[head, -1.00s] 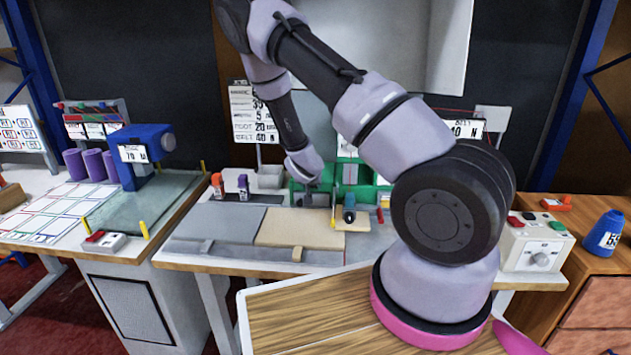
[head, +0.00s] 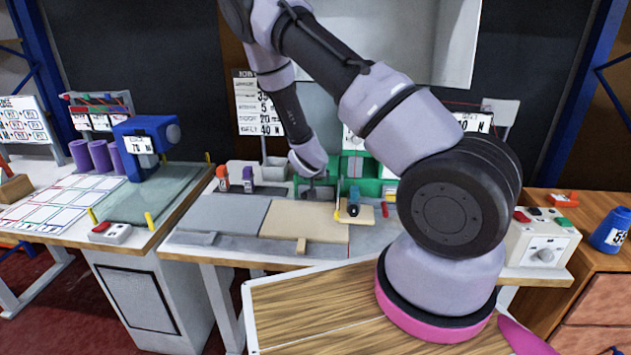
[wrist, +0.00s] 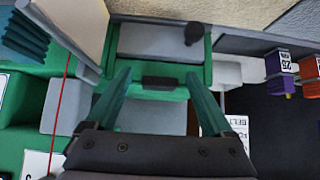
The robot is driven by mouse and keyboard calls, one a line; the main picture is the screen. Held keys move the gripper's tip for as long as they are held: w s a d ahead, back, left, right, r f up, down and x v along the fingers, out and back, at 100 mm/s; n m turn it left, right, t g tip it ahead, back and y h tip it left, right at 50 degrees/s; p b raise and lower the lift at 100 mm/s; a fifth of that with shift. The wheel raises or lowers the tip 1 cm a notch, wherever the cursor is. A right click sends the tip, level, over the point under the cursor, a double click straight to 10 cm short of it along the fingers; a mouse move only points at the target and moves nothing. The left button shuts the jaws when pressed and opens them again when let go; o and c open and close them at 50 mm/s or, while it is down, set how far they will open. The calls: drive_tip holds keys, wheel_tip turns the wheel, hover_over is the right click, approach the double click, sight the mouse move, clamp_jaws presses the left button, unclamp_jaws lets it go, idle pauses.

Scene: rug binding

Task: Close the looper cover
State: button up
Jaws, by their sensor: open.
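My gripper (wrist: 160,95) is open, its two teal fingers spread on either side of a short dark handle (wrist: 160,83). The handle sits on the edge of a green-framed grey panel, which appears to be the looper cover (wrist: 150,42). A dark knob (wrist: 192,35) shows at the panel's upper right in the wrist view. I cannot tell whether the fingers touch the handle, or how far the cover stands open. In the head view my gripper (head: 318,190) is small and dark, at the front left of the green machine (head: 373,167); my arm hides part of the machine.
A tan sheet (head: 305,219) and grey plate (head: 223,213) lie in front of the machine. A blue-tipped tool (head: 353,204) on a small board is close right of my gripper. A blue device (head: 146,148) stands on the left bench.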

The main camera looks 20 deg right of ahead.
drive_tip(key=v, duration=0.9)
drive_tip(key=shift+s+r, duration=0.15)
drive_tip(key=shift+s, duration=0.1)
drive_tip(key=shift+a, duration=0.1)
drive_tip(key=s+r+m+g+y, duration=0.1)
drive_tip(key=s+r+y, duration=0.3)
drive_tip(key=r, duration=0.8)
drive_tip(key=s+r+g+y, duration=0.1)
drive_tip(key=s+r, duration=0.5)
drive_tip(key=r, duration=0.7)
drive_tip(key=s+r, duration=0.5)
drive_tip(key=s, duration=0.3)
drive_tip(key=s+r+n, duration=0.1)
drive_tip(key=s+r, duration=0.5)
drive_tip(key=s, duration=0.2)
drive_tip(key=shift+s+d+r+t+y, duration=0.3)
drive_tip(key=shift+s, duration=0.1)
